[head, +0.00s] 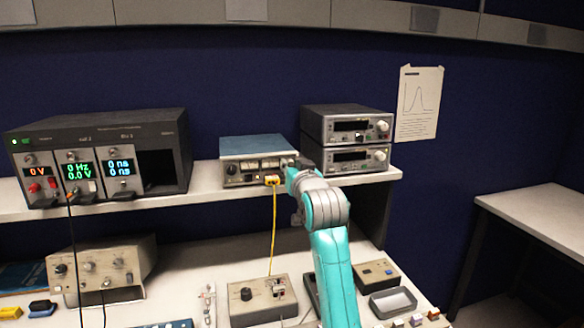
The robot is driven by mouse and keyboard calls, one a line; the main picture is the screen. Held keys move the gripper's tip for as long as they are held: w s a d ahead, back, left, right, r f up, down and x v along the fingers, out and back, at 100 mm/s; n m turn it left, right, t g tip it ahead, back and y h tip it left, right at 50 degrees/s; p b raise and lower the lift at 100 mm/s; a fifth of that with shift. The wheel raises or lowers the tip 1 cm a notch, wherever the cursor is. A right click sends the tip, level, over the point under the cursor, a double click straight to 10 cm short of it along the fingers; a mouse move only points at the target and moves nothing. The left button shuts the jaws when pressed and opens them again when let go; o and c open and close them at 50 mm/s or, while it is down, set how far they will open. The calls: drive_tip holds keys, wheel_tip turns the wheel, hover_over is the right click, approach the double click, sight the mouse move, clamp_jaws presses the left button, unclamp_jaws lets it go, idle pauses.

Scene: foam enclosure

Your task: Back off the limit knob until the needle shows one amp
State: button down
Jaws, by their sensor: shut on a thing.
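A blue-topped supply unit (253,149) stands on the shelf, with pale meter windows (250,164) across its front. The needles are too small to read from here. My gripper (293,166) is at the right end of that front panel, shut on what appears to be the limit knob. The knob itself is hidden behind my fingers and wrist, so its setting cannot be seen. A yellow cable (273,222) is plugged in low on the panel, just left of my gripper, and hangs down to the bench.
Two stacked grey instruments (346,128) stand close to the right of my gripper. A black rack with lit displays (100,155) is on the left of the shelf. Below, a beige knob box (262,300) and an open grey tray (393,301) sit on the bench.

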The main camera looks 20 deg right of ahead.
drive_tip(key=shift+n, duration=0.8)
drive_tip(key=c, duration=0.9)
unclamp_jaws()
drive_tip(key=shift+c, duration=0.2)
drive_tip(key=s, duration=1.2)
